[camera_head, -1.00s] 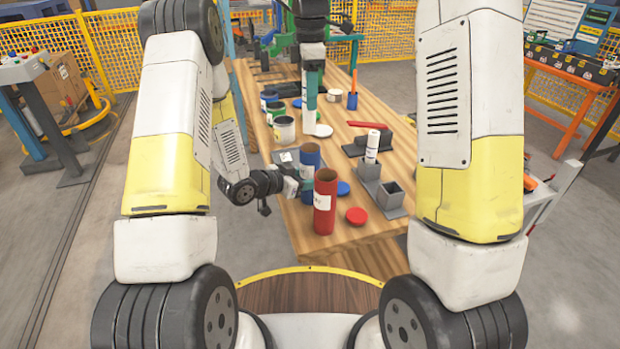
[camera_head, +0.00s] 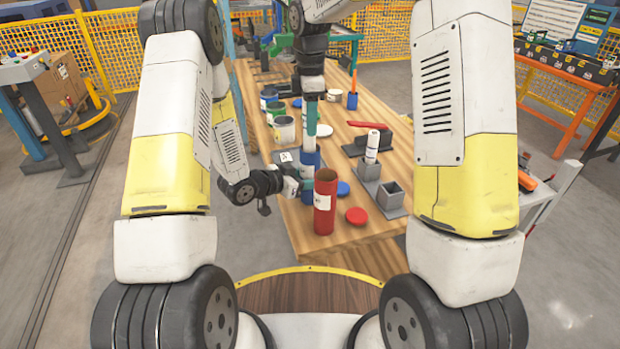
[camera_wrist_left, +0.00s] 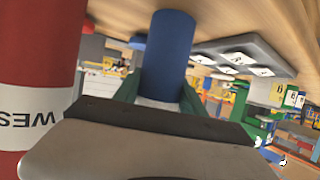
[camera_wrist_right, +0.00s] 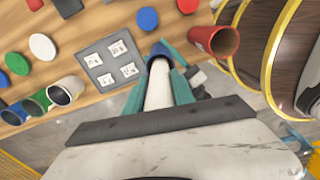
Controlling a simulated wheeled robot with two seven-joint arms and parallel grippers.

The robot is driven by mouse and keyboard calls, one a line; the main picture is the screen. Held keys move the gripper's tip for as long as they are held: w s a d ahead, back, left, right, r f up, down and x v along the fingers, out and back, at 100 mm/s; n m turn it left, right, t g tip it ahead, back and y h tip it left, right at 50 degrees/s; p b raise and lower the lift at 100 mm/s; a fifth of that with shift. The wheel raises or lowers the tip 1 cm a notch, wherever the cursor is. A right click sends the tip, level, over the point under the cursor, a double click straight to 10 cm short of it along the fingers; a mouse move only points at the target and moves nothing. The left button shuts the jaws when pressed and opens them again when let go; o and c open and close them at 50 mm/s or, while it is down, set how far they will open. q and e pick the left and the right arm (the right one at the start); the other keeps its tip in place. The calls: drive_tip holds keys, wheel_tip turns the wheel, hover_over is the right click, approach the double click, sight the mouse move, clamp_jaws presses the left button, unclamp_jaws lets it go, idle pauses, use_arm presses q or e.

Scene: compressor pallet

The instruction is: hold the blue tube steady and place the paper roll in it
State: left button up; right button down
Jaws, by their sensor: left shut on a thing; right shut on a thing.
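The blue tube (camera_head: 310,160) stands upright on the wooden table behind the red tube. My left gripper (camera_head: 303,187) is shut on its lower part; the left wrist view shows the blue tube (camera_wrist_left: 170,42) between the green fingers. My right gripper (camera_head: 311,112) is above the tube, pointing down, shut on the white paper roll (camera_wrist_right: 158,88). In the right wrist view the roll's far end is at the mouth of the blue tube (camera_wrist_right: 158,50). In the head view the roll lines up over the tube. I cannot tell how far the end is inside.
The red tube (camera_head: 325,215) stands close in front of the blue one. A blue lid (camera_head: 343,188) and red lid (camera_head: 357,215) lie to the right. A grey holder (camera_head: 391,197) and several cans (camera_head: 284,130) stand around. A grey card plate (camera_wrist_right: 112,62) lies near the tube.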

drive_tip(key=shift+f, duration=0.8)
drive_tip(key=c, duration=1)
unclamp_jaws()
drive_tip(key=shift+o, duration=0.2)
drive_tip(key=shift+r, duration=0.1)
wheel_tip(320, 180, up, 12)
drive_tip(key=shift+f, duration=0.1)
